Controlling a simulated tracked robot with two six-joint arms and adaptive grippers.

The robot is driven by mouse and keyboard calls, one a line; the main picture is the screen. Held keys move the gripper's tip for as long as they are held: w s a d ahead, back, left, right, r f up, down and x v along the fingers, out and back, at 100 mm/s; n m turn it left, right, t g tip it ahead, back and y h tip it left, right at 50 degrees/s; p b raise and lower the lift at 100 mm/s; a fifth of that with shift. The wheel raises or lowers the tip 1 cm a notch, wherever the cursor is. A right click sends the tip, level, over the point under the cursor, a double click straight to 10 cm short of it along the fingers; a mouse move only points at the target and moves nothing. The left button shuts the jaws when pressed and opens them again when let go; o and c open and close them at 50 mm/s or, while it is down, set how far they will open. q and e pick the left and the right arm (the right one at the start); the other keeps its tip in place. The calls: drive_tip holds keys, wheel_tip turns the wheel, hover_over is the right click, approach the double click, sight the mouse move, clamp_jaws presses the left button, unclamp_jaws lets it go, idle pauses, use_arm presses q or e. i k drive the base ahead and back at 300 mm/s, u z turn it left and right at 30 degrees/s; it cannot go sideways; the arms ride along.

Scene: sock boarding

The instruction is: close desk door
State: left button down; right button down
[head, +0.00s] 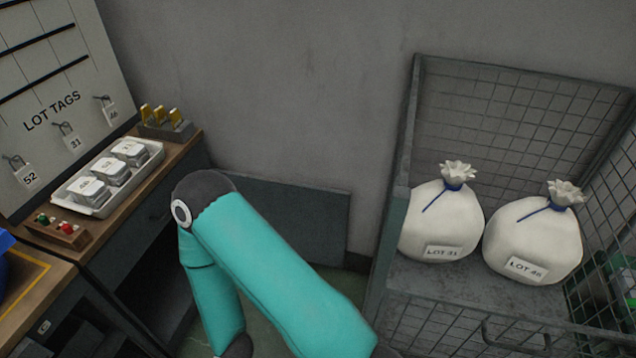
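The desk (182,158) stands at the left, with a wooden top and a dark grey body. Its lower compartment (150,287) is open at the front and dark inside. A flat dark grey panel (300,222), which looks like the desk door, stands out from the far end of the desk along the wall. My teal arm crosses in front of it and hides its left and lower parts, so I cannot see its hinge. The arm bends down and leaves the picture at the bottom. Neither gripper is in view.
A wire cage cart (395,225) at the right holds two white sacks, LOT 31 (440,222) and LOT 48 (533,242). On the desk are a tray (152,160) of white packs, a yellow-handled tool block (165,128) and a button box (57,231). A tag board (60,90) stands behind.

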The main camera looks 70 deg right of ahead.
sight(313, 220)
drive_tip(key=z, duration=0.35)
drive_tip(key=i, duration=0.7)
drive_tip(key=z, duration=1.1)
drive_tip(key=i, duration=1.05)
drive_tip(key=z, duration=0.2)
drive_tip(key=k, duration=0.65)
drive_tip(key=z, duration=0.25)
drive_tip(key=i, duration=0.75)
drive_tip(key=u, duration=0.1)
